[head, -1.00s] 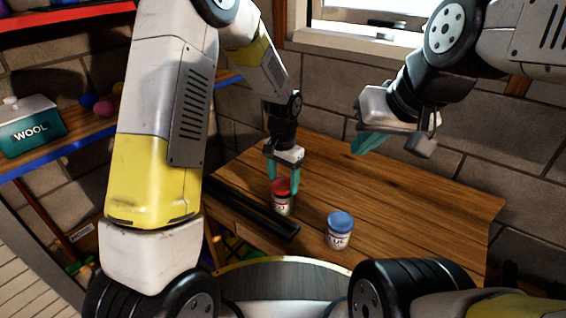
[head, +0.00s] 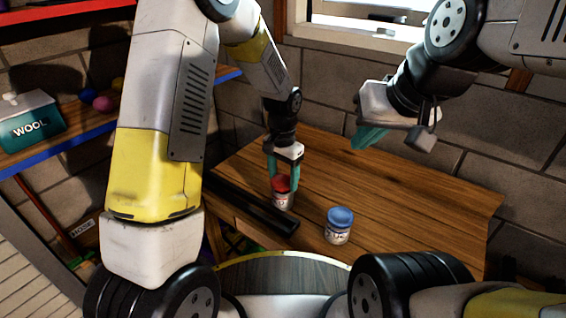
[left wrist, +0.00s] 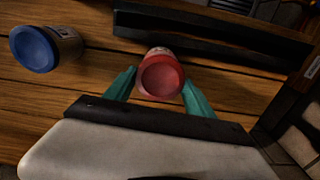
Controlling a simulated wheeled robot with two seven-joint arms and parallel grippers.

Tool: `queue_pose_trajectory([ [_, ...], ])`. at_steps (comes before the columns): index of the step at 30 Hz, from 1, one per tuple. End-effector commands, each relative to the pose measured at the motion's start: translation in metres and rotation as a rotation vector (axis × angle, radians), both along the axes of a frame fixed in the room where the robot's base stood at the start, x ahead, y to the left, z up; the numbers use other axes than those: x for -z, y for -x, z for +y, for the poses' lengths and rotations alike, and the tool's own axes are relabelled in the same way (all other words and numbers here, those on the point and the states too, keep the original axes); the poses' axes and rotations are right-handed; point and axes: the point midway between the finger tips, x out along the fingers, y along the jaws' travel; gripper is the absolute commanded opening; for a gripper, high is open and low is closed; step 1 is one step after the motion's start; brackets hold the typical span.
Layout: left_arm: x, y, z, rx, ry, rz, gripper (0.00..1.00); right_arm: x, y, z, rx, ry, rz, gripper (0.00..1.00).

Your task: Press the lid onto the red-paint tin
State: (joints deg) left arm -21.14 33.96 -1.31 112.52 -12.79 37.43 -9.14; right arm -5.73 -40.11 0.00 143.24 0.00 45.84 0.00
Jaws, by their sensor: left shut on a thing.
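The red-paint tin (head: 284,202) stands upright on the wooden bench, a white-labelled can. Its red lid (head: 281,184) is at the tin's top, between the teal fingers of my left gripper (head: 283,178). In the left wrist view the round red lid (left wrist: 161,78) covers most of the tin, with a finger on each side. My left gripper is shut on the lid. Whether a gap remains between lid and tin is too small to tell. My right gripper (head: 369,138) hangs above the bench, away from the tin; its finger opening is unclear.
A blue-lidded tin (head: 339,226) stands right of the red one, also in the left wrist view (left wrist: 38,48). A long black bar (head: 250,207) lies to the left. The bench (head: 420,197) is clear at right.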

Motion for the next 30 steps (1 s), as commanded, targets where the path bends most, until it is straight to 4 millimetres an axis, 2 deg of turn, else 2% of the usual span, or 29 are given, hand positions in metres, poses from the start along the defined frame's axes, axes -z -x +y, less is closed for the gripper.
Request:
queue_pose_trajectory([
  [30,0.0062,-0.0001,-0.0001,0.000,0.000,0.000,0.26,0.0000,0.0000,0.0000,0.000,0.000,0.000,0.00],
])
